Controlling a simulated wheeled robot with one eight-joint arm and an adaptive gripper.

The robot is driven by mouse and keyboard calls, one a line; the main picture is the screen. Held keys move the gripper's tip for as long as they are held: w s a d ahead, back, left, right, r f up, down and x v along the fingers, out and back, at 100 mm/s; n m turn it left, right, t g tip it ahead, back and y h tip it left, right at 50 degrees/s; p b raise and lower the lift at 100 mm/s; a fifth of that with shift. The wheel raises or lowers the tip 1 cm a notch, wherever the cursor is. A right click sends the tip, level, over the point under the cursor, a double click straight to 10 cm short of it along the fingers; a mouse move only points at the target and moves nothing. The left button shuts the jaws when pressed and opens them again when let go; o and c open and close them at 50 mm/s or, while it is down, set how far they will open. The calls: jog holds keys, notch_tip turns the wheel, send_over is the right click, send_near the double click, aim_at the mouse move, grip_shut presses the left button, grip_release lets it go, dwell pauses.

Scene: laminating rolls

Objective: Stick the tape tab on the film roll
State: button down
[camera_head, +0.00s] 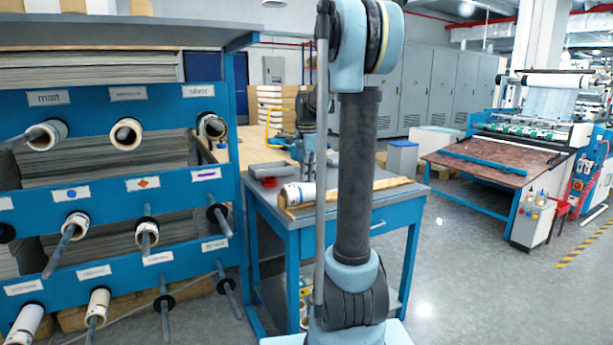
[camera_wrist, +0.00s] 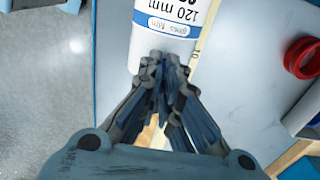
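The white film roll (camera_head: 299,194) lies on the blue-framed worktable (camera_head: 268,193). In the wrist view the film roll (camera_wrist: 165,25) carries a blue-banded label reading "120 mm", upside down. My gripper (camera_head: 308,178) points down over the table at the roll. In the wrist view my gripper (camera_wrist: 166,68) has its fingers drawn together, the tips over the near end of the roll. Whether the tips touch the roll, or pinch a thin tab, I cannot tell. No tape tab can be made out. My arm hides part of the table in the head view.
A red tape ring (camera_wrist: 301,57) lies right of the roll in the wrist view. A grey tray (camera_head: 270,170) stands on the table. A blue rack (camera_head: 110,185) with several labelled spindles and rolls is at left. A laminating machine (camera_head: 545,140) stands at right across open floor.

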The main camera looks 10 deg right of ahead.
jog(key=c, duration=1.7)
grip_release()
notch_tip(320, 180, up, 11)
jog(key=s+f+n+t, duration=0.1)
jog(key=s+f+n, duration=0.35)
jog(key=s, duration=0.55)
jog(key=s+f+n, duration=0.3)
jog(key=s+f, duration=0.2)
jog(key=s, duration=0.4)
jog(key=s+f+n, duration=0.2)
jog(key=s+f, duration=0.3)
jog(key=f, duration=0.1)
jog(key=s+f+n, duration=0.2)
jog(key=s+f, duration=0.3)
jog(key=s+f+n+t, duration=0.1)
jog(key=s+f+n, duration=0.2)
jog(key=s+f, duration=0.3)
jog(key=shift+a+f, duration=0.2)
jog(key=shift+f, duration=0.1)
